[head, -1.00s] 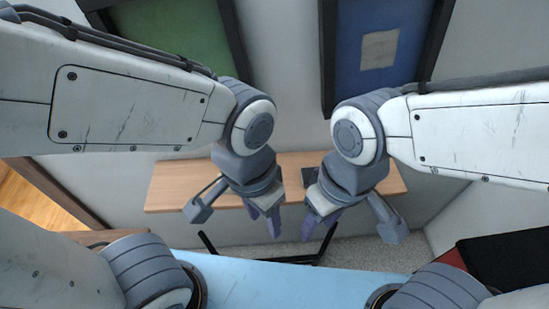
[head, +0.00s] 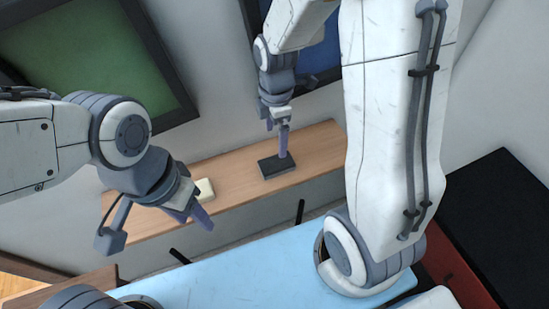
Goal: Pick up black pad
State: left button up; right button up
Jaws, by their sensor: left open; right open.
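The black pad (head: 276,168) is a small dark flat block lying on the light wooden shelf (head: 235,192), right of its middle. My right gripper (head: 284,152) points down at the pad, its purple fingers at or just above its top. I cannot tell if they touch it. The fingers overlap in this view, so the gap between them is hidden. My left gripper (head: 196,217) is open and empty in front of the shelf, further left, near a cream-coloured block (head: 205,188) on the shelf.
A light blue surface (head: 235,280) lies in front of the shelf. A green framed panel (head: 85,65) and a blue one (head: 318,62) are on the wall behind. A black and red piece (head: 500,215) stands at the right. The shelf between the two blocks is clear.

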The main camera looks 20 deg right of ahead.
send_over(277, 162)
notch_tip(277, 162, down, 5)
jog(key=shift+w+r, duration=0.1)
jog(key=shift+f, duration=3)
jog(key=c, duration=1.3)
jog(key=shift+o, duration=0.2)
jog(key=shift+r, duration=0.1)
jog(key=shift+r, duration=0.6)
notch_tip(277, 162, up, 3)
jog(key=shift+f, duration=0.15)
jog(key=s+d+r, duration=0.7)
jog(key=s, duration=0.2)
jog(key=shift+s+d, duration=0.15)
